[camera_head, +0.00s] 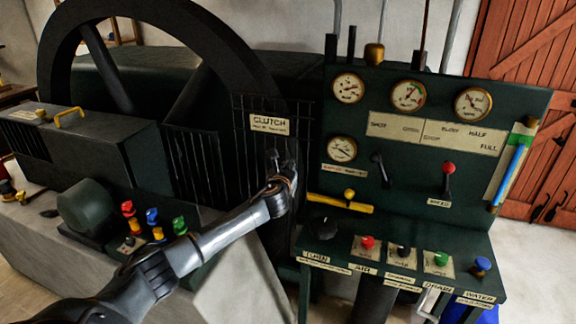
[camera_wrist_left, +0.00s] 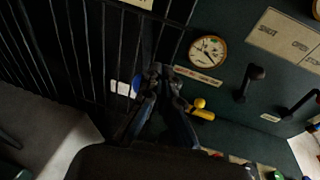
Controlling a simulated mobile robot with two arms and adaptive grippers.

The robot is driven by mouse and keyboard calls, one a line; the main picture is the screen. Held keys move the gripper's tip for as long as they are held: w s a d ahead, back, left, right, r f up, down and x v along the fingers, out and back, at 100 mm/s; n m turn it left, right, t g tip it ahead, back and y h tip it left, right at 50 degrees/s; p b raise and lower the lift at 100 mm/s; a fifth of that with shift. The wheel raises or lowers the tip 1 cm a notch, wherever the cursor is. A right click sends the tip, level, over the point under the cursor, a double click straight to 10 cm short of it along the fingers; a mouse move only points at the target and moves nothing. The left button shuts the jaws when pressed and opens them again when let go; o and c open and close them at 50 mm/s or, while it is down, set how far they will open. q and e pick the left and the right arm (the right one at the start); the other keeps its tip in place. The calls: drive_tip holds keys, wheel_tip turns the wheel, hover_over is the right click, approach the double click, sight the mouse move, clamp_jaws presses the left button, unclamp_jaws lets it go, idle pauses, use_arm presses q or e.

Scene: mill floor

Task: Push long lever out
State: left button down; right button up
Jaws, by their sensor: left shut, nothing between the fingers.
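My left gripper (camera_head: 284,166) reaches in front of the slatted guard below the CLUTCH plate (camera_head: 269,124). It is shut and empty; its fingertips (camera_wrist_left: 166,76) also show in the wrist view. Which part is the long lever I cannot tell; one at the clutch may be hidden behind the gripper. On the green panel, a yellow bar with a ball knob (camera_head: 340,204) lies right of the gripper. A black lever (camera_head: 381,170) and a red-knobbed lever (camera_head: 448,182) stand further right. A blue round thing (camera_wrist_left: 136,86) beside white pieces is partly hidden left of the fingers.
The slatted black guard (camera_head: 198,170) and large flywheel (camera_head: 205,40) stand behind my arm. Coloured knobs (camera_head: 151,216) sit on the machine to its left. A shelf with AIR (camera_head: 366,243) and DRAIN (camera_head: 441,259) knobs juts out below the panel. Clear floor shows at right.

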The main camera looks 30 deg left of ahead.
use_arm(q)
drive_tip(key=shift+s+d+r, duration=0.2)
drive_tip(key=shift+s+r, duration=0.1)
drive_tip(key=shift+s, duration=0.15)
drive_tip(key=shift+s+d+r, duration=0.2)
drive_tip(key=shift+s+r, duration=0.1)
drive_tip(key=shift+s, duration=0.15)
use_arm(e)
drive_tip(key=shift+s+d+f, duration=0.15)
drive_tip(key=shift+s+d, duration=0.25)
drive_tip(key=shift+s, duration=0.1)
use_arm(q)
drive_tip(key=shift+d+r, duration=0.1)
use_arm(e)
drive_tip(key=shift+d, duration=0.15)
